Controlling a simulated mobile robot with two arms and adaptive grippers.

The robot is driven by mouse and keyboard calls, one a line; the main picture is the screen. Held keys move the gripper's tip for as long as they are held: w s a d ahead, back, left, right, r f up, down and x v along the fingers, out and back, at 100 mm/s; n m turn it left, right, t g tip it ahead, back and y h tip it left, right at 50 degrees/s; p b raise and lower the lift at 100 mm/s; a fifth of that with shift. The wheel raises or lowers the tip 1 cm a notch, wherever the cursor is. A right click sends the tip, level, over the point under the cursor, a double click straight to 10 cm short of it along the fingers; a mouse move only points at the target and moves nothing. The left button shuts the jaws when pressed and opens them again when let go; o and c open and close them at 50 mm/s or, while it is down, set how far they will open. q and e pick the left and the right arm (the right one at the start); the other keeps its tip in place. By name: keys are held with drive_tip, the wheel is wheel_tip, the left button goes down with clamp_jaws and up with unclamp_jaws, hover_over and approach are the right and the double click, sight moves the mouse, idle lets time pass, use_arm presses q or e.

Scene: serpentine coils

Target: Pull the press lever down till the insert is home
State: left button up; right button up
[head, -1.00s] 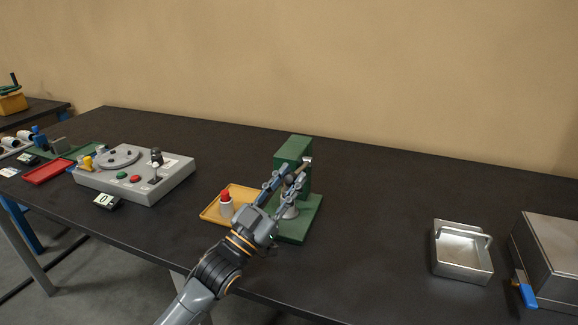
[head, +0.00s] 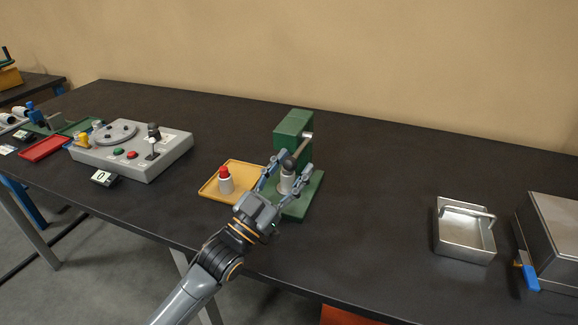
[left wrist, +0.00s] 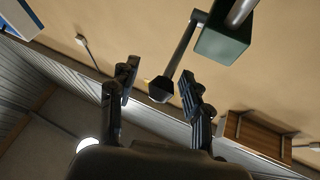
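The green press (head: 292,127) stands on the table with its grey lever (head: 301,148) slanting down and to the left, ending in a dark knob (head: 288,162). A pale, round part (head: 287,184) sits low on the press base; I cannot tell how deep the insert is seated. My left gripper (head: 286,178) is open in front of the press, one finger on each side of the knob. In the left wrist view the knob (left wrist: 162,90) hangs between the spread fingers, with visible gaps on both sides. My right gripper is not in view.
A yellow tray (head: 209,190) with a red-topped white piece (head: 225,180) is left of the press. A grey control box (head: 175,150) stands farther left. A metal bin (head: 465,247) and a steel box with a blue handle (head: 530,277) are at the right. The table between is clear.

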use_arm(q)
drive_tip(key=shift+a+r, duration=0.1)
drive_tip(key=shift+r, duration=0.1)
drive_tip(key=shift+s+a+f, duration=0.3)
drive_tip(key=shift+s+a, duration=0.05)
drive_tip(key=shift+s, duration=0.1)
drive_tip(key=s+a+f, duration=0.2)
drive_tip(key=s+a, duration=0.7)
drive_tip(key=s, duration=0.3)
drive_tip(key=shift+a, duration=0.2)
